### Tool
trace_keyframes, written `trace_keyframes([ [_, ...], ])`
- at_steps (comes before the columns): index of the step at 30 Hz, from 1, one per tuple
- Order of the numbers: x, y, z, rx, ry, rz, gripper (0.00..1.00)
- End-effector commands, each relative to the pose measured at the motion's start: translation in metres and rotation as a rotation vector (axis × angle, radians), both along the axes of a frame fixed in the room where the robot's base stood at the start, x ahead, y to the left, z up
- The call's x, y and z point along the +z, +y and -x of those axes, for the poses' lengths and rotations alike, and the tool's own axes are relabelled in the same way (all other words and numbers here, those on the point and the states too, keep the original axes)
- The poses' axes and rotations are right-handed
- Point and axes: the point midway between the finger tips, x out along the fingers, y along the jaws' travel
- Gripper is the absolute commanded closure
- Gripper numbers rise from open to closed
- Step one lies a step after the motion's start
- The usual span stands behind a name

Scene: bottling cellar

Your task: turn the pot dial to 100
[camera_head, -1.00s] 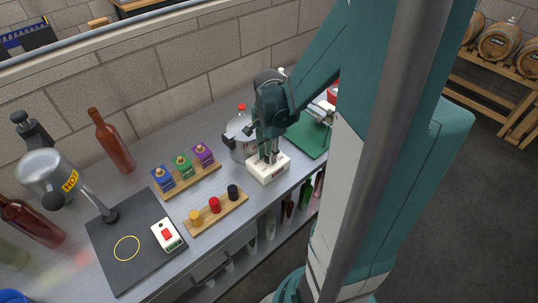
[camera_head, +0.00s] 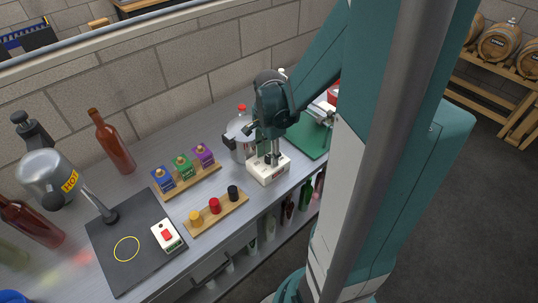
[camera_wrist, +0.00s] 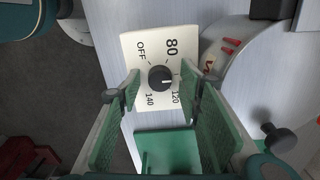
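The pot dial is a black knob (camera_wrist: 160,77) on a white plate (camera_wrist: 139,46) in the wrist view. OFF, 80, 120 and 140 are readable around it; 100 is not visible, with the right finger covering part of that side. A small pale mark shows on the knob's lower right, pointing roughly towards the 120 side. My gripper (camera_wrist: 157,82) is open, with its green fingers on either side of the knob and apart from it. In the head view my gripper (camera_head: 267,157) is over the white dial box (camera_head: 268,172).
The steel pot (camera_head: 238,143) stands right behind the dial box. Wooden racks with coloured knobs (camera_head: 214,206) and coloured blocks (camera_head: 183,167) stand to the left. A green board (camera_head: 309,138) lies to the right.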

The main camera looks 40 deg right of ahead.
Motion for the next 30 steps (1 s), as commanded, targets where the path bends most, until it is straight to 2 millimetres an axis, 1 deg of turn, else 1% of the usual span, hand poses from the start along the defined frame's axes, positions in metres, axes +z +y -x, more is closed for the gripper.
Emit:
trace_keyframes([
  [8,0.004,0.000,0.000,0.000,0.000,0.000,0.64],
  [14,0.017,0.000,0.000,0.000,0.000,0.000,0.64],
  [20,0.037,0.000,0.000,0.000,0.000,0.000,0.64],
  [30,0.078,0.000,0.000,0.000,0.000,0.000,0.64],
])
